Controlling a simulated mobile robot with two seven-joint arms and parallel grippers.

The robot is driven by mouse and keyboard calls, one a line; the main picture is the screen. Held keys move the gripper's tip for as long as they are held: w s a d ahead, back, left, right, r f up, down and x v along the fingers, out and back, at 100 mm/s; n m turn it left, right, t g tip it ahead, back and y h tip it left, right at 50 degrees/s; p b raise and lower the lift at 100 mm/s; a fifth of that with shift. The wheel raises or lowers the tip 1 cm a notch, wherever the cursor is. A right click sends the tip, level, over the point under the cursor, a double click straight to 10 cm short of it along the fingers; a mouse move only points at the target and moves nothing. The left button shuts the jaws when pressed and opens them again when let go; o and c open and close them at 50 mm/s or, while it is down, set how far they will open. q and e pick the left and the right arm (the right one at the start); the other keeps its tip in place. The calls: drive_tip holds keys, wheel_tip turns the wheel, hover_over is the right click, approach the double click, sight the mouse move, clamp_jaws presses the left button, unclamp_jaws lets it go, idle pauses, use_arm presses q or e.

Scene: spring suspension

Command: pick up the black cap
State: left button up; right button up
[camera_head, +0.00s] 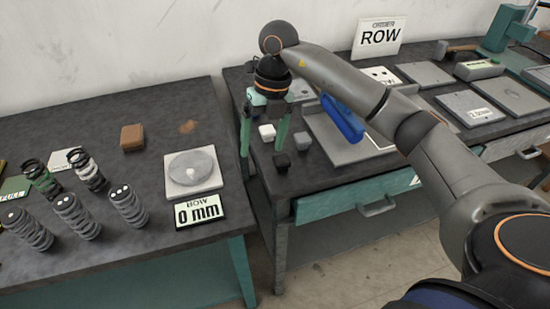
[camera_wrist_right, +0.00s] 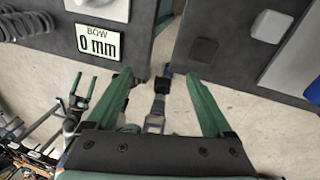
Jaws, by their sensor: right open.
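The black cap (camera_head: 282,160) is a small dark block on the right table, near its left front corner. My right gripper (camera_head: 262,152) points down with its green fingers spread and nothing between them. In the head view, its right fingertip is close to the black cap; I cannot tell the exact height gap. In the right wrist view, a dark block that looks like the cap (camera_wrist_right: 202,48) lies just beyond the right fingertip of the gripper (camera_wrist_right: 158,75).
A grey tray (camera_head: 318,123) with a blue object (camera_head: 341,119) lies to the right. The left table holds springs (camera_head: 128,205) and a 0 mm sign (camera_head: 198,211). A gap separates the tables.

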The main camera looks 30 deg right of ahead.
wheel_tip(320, 180, up, 2)
drive_tip(key=m+h, duration=0.1)
drive_tip(key=h, duration=0.1)
hover_over(282, 159)
wheel_tip(282, 159, down, 12)
drive_tip(key=shift+r+p, duration=0.15)
drive_tip(key=shift+p, duration=0.15)
clamp_jaws()
idle(0.5)
